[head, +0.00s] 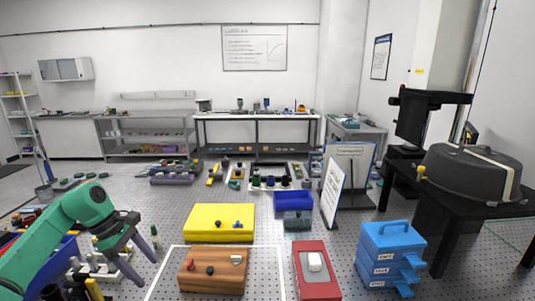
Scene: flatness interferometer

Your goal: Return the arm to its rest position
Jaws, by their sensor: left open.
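My left arm (75,215) is green and comes in from the left edge, bent at a joint, with its far end pointing down and to the right. My left gripper (146,270) has dark grey-purple fingers, spread apart with nothing visible between them. It is over the perforated bench top, left of the wooden block (213,284) and apart from it. My right gripper is not in view.
A yellow box (205,231) stands behind the wooden block. A red box (308,262), blue drawers (388,244) and a white sign (333,192) stand to the right. A blue bin (68,254) and small parts crowd the area by my left arm.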

